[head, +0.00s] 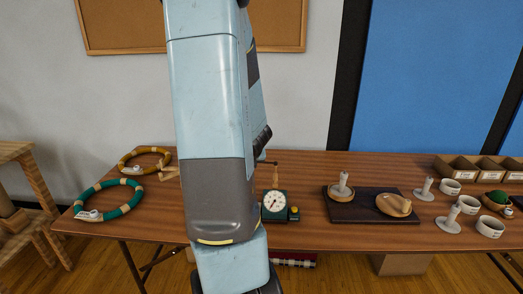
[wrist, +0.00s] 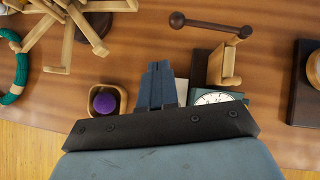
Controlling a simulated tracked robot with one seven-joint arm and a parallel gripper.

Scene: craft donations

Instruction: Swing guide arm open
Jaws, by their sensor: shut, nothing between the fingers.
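A green device with a white dial (head: 274,201) stands on the table, just right of my arm in the head view; its dial also shows in the wrist view (wrist: 214,97). A wooden post (wrist: 224,66) rises from it. A dark rod with a round knob at each end (wrist: 208,26), which looks like the guide arm, reaches left from the post's top. My gripper (wrist: 159,66) is shut and empty, left of the post and below the rod's left knob in the wrist picture. It appears apart from both. My arm hides the gripper in the head view.
A wooden box with a purple ball (wrist: 105,101) is left of my gripper. A wooden frame with several spokes (wrist: 66,28) stands further left. Teal (head: 108,200) and mustard (head: 128,158) rings lie at the table's left. A dark board (head: 368,208) lies right of the device.

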